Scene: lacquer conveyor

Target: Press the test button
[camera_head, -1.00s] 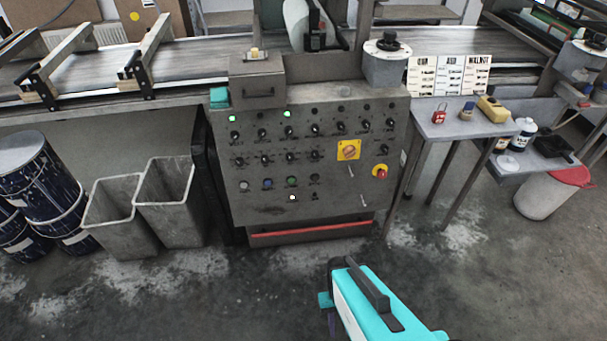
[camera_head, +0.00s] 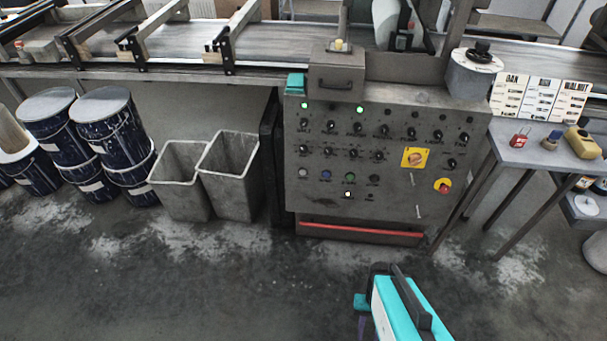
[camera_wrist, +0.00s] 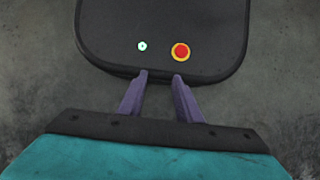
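The grey control panel (camera_head: 330,205) stands upright in the middle of the head view, under the conveyor. Its lower row holds a pale button (camera_head: 303,172), a blue button (camera_head: 326,174), a green button (camera_head: 350,177) and a dark button (camera_head: 374,179). Below them are a white lit spot (camera_head: 348,194) and a small dark control (camera_head: 369,197). Labels are too small to read, so I cannot tell which is the test button. My gripper (camera_wrist: 160,75) shows two purple fingers apart and empty in the wrist view, pointing down, away from the panel.
Grey bins (camera_head: 228,180) and blue drums (camera_head: 103,120) stand left. A side table (camera_head: 535,152) stands right. The floor (camera_head: 230,285) before the panel is clear.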

